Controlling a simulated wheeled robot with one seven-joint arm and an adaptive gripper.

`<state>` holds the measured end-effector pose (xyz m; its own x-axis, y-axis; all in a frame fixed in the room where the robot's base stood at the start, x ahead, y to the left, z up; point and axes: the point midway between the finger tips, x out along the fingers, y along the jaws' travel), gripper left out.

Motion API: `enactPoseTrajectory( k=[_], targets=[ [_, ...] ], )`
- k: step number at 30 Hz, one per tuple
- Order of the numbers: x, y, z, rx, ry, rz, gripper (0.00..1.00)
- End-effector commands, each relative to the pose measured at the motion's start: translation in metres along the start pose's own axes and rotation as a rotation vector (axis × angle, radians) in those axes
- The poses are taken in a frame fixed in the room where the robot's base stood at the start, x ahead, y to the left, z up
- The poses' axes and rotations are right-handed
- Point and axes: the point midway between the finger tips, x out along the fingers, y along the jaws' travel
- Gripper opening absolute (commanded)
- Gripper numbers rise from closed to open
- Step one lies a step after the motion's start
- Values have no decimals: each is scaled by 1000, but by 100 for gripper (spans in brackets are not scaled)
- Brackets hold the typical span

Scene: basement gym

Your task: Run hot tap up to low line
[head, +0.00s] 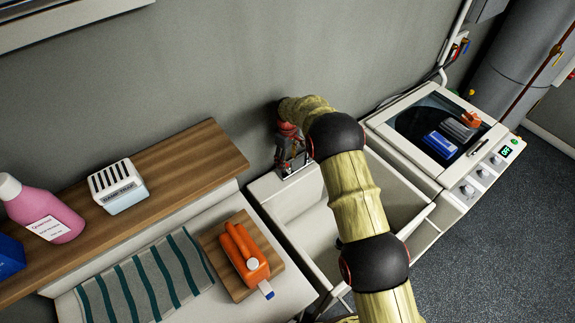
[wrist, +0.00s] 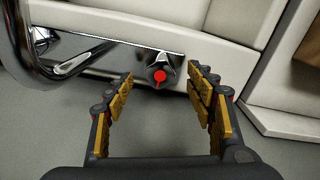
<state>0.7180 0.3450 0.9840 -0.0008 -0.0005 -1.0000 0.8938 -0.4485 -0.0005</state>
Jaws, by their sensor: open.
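The hot tap knob (wrist: 158,75), chrome with a red dot, sits on a chrome tap base in the wrist view. The curved chrome spout (wrist: 42,72) is to its left. My gripper (wrist: 161,78) is open, with its yellow-padded fingers on either side of the knob; I cannot tell whether they touch it. In the head view the tap (head: 291,162) stands at the back left of the white sink (head: 405,195), partly hidden by my gripper. My arm crosses the basin and hides part of its inside. No water stream or low line shows.
Left of the sink are an orange object on a wooden board (head: 222,262) and a striped towel (head: 140,280). A wooden shelf (head: 165,168) holds a pink bottle (head: 45,208) and a white slotted box (head: 118,185). A glass-topped appliance (head: 395,135) stands on the right.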

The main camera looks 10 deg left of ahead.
Motion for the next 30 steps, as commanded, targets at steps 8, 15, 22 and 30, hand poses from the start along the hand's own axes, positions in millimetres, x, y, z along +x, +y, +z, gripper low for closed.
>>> enactPoseTrajectory(
  k=[8,15,22,30],
  targets=[
    [35,0,0,1,0,0,55],
    [43,0,0,1,0,0,55],
    [43,0,0,1,1,0,50],
    [43,0,0,1,1,0,35]
  ],
)
